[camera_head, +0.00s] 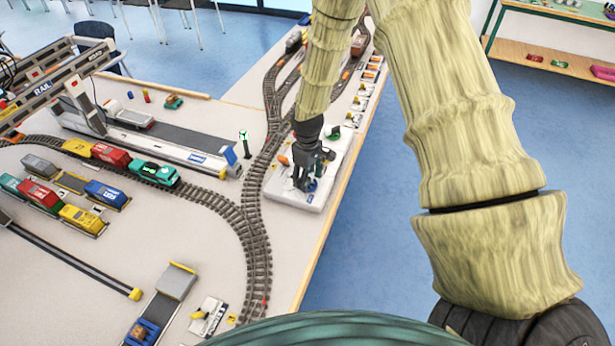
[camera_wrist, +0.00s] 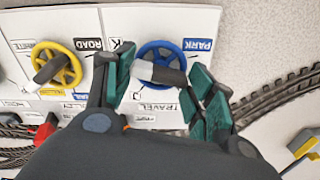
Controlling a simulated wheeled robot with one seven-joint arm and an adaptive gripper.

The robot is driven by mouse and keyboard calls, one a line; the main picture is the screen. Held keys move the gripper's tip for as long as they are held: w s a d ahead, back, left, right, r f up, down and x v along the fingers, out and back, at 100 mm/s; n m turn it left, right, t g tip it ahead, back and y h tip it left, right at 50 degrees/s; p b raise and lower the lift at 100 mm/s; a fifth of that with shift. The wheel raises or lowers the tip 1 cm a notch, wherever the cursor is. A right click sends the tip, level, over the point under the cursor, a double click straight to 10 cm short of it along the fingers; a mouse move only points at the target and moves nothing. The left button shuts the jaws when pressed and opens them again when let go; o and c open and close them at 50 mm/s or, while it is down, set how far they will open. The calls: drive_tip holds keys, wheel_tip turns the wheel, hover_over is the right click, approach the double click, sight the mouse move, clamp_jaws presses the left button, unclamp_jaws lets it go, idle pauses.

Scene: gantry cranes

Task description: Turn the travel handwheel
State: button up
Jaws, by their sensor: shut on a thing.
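The blue travel handwheel (camera_wrist: 157,48) sits on a white control panel (camera_head: 281,187), above the printed word TRAVEL in the wrist view. In the head view a bit of the blue wheel (camera_head: 312,186) shows below the gripper. In the head view my dark gripper (camera_head: 309,170) points down over the panel and hides most of the wheel.
A yellow handwheel (camera_wrist: 66,70) stands left of the blue one, with a red knob (camera_wrist: 46,130) nearby. A green knob (camera_head: 333,132) is on the panel's far part. Train tracks (camera_head: 254,225) run close along the panel's left side; the table edge is right.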

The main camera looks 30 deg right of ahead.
drive_tip(key=shift+s+f, duration=0.1)
drive_tip(key=shift+s, duration=0.05)
drive_tip(key=o, duration=1)
drive_tip(key=shift+r, duration=0.6)
wheel_tip(320, 180, up, 11)
drive_tip(key=shift+f, duration=0.1)
